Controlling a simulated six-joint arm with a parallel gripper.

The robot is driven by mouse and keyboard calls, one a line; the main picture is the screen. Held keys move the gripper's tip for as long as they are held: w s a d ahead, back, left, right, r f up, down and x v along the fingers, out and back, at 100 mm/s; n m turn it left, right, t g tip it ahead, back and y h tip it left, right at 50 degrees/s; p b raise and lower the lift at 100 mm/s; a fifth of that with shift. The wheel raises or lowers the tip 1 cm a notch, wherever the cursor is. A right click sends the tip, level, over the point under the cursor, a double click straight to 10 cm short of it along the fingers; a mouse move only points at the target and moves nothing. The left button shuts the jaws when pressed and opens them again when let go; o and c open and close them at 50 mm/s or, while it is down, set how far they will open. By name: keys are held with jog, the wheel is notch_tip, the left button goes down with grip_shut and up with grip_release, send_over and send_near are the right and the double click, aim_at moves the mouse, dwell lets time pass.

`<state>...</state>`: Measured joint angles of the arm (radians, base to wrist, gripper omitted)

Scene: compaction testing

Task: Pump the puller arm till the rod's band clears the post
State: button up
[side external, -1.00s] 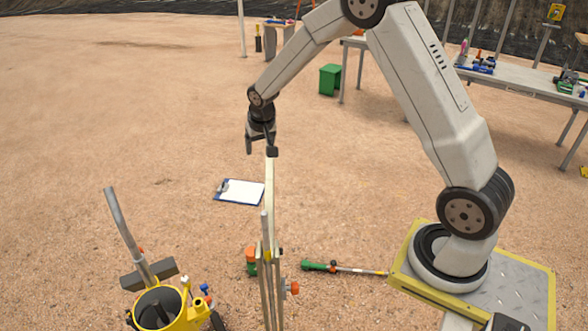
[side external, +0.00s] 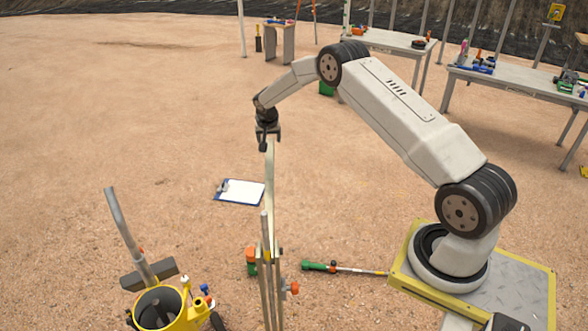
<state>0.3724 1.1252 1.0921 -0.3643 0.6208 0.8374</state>
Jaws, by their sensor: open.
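The puller stands upright at the bottom centre, with a pale, long puller arm (side external: 269,185) rising from it. A grey metal rod (side external: 265,228) stands in front of the arm's lower part, between the puller's slim upright posts (side external: 279,295). I cannot make out the rod's band for certain. My gripper (side external: 265,143) is open, pointing down at the upper end of the puller arm, with its fingers around or beside that end. The arm's dark tip is hidden by the gripper, and I cannot tell whether they touch.
A clipboard (side external: 240,191) lies on the ground behind the puller. A green-handled tool (side external: 340,268) lies to its right. A yellow bucket (side external: 186,318) with tools stands at lower left. Tables (side external: 520,84) stand at the back right. Open sand lies left.

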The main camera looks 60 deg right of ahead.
aim_at(270, 148)
jog(key=shift+f, duration=0.1)
jog(key=shift+x, duration=3.75)
grip_shut()
